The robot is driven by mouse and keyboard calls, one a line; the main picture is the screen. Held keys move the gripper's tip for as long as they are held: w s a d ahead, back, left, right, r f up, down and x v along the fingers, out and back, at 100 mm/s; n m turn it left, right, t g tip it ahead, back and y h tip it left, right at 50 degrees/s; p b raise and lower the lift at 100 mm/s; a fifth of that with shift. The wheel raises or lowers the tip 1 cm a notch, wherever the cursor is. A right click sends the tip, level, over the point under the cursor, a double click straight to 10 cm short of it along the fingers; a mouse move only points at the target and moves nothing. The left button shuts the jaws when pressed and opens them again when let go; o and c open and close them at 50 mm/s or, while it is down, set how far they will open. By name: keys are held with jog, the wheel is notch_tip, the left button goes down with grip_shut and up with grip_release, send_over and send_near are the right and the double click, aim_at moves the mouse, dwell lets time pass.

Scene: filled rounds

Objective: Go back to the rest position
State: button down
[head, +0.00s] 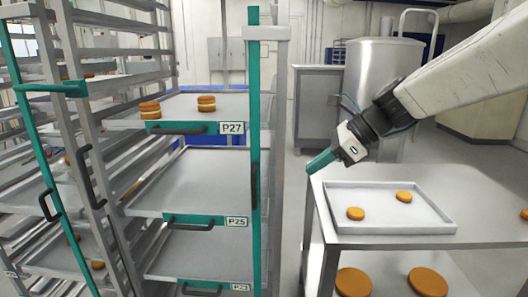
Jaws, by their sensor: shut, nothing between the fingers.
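My gripper (321,161) comes in from the upper right and hangs in the air above the left edge of a small table. Its green fingers are shut with nothing between them. It is apart from the rack at left and from the tray below it. A grey tray (400,231) on the table top (345,174) holds two small orange-brown rounds (355,214), set apart from each other.
A tall rack with green posts (253,110) stands at left. Its tray P27 (180,108) holds two filled rounds (206,103). Tray P25 (190,190) looks empty. Larger rounds (353,282) lie on the table's lower shelf. A steel drum (380,75) stands behind.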

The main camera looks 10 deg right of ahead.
jog(key=s+d+f+n+h, duration=0.2)
jog(key=s+n, duration=0.5)
jog(key=s, duration=0.1)
jog(key=s+d+f+n+g+h, duration=0.1)
jog(key=s+d+f+n+h, duration=0.1)
jog(key=s+n, duration=0.5)
jog(key=s+d+f+n+g+h, duration=0.1)
jog(key=s+d+f+n+h, duration=0.1)
jog(key=s+n, duration=0.5)
jog(key=s+d+h, duration=0.1)
jog(key=s+h, duration=0.1)
jog(key=s, duration=0.2)
jog(key=shift+s+d+f+n, duration=0.2)
jog(key=shift+d+f+n, duration=0.15)
jog(key=shift+d+n, duration=0.05)
jog(key=shift+a, duration=0.1)
